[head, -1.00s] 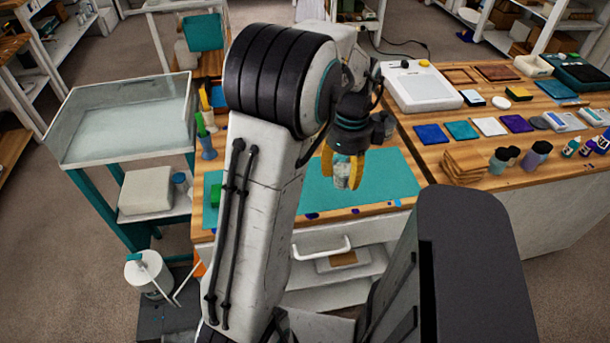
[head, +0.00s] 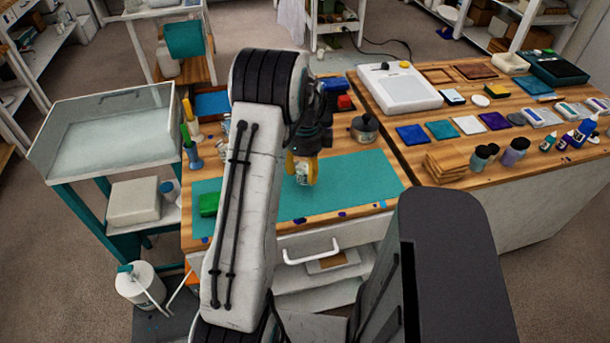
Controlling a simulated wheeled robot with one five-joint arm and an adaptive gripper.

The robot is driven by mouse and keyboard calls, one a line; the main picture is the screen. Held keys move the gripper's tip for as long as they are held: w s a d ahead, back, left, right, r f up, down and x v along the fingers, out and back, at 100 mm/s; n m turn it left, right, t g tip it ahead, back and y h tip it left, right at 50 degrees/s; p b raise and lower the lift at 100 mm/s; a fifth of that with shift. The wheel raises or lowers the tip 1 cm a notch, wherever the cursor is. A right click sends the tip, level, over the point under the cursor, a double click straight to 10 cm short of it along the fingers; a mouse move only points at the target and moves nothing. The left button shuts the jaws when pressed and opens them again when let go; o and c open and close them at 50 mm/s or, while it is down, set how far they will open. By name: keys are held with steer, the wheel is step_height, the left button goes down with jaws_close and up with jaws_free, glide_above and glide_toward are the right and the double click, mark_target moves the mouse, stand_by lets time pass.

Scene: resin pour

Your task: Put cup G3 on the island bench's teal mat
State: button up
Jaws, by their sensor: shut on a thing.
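My gripper (head: 302,177) points down over the teal mat (head: 350,184) on the wooden island bench. Its yellow fingers are shut on a small pale cup (head: 303,174), partly hidden between them. No label can be read on the cup. I cannot tell whether the cup touches the mat or hangs just above it. My arm hides part of the mat's left half.
A green block (head: 209,204) sits at the mat's left end. A dark pot (head: 364,127) stands behind the mat. Blue flecks lie along the bench's front edge. A white device (head: 398,88), coloured tiles and bottles occupy the right side. The mat's right half is clear.

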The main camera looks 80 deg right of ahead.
mark_target(305, 178)
steer(key=shift+f, duration=1.35)
steer(key=shift+f, duration=0.15)
steer(key=o, duration=0.9)
steer(key=shift+o, duration=0.2)
step_height(305, 178, up, 12)
steer(key=shift+w+r, duration=0.1)
steer(key=shift+r, duration=0.1)
